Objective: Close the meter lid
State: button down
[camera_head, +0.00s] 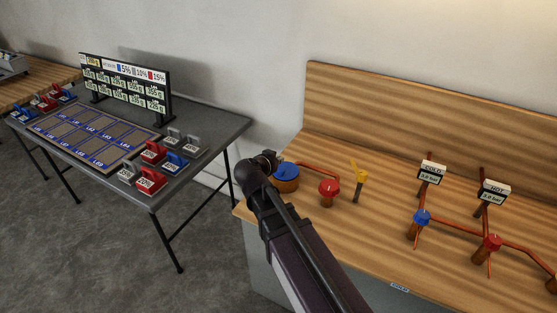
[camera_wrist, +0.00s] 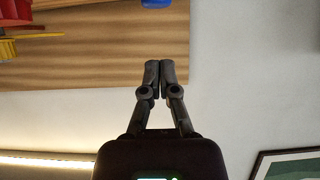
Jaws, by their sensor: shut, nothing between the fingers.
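The meter is most likely the brass-coloured round body with a blue top (camera_head: 287,171), at the left end of the wooden bench. I cannot tell from its small, partly covered shape whether the lid is up or down. In the wrist view only a blue edge (camera_wrist: 157,3) shows at the top, probably the same part. My gripper (camera_wrist: 153,70) is shut and empty, with its fingertips together below that blue edge and apart from it in the picture. In the head view, my wrist is just left of the meter, and the fingers are mostly hidden.
A red valve knob (camera_head: 329,187) and a yellow lever (camera_head: 359,175) stand right of the meter. Copper pipes with blue (camera_head: 422,217) and red (camera_head: 492,242) taps and two gauges are farther right. A grey table (camera_head: 222,126) with weights and a display stands left. The wooden backboard rises behind.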

jog(key=s+a+f+b, duration=0.3)
jog(key=s+a, duration=0.2)
jog(key=s, duration=0.3)
jog(key=shift+s, duration=0.1)
dwell(0.6)
jog(key=shift+d, duration=0.1)
jog(key=s+d+n+g+y+p, duration=0.3)
jog(key=s+d+g+p, duration=0.1)
jog(key=d, duration=0.5)
jog(key=s+d+f+n+g+y+p, duration=0.1)
jog(key=s+d+n+g+y+p, duration=0.2)
jog(key=d+g, duration=0.4)
jog(key=shift+s+d+f+y+p, duration=0.15)
jog(key=shift+s+d+y+p, duration=0.15)
jog(key=shift+s+d+p, duration=0.7)
jog(key=shift+s+a, duration=0.1)
jog(key=shift+a, duration=0.05)
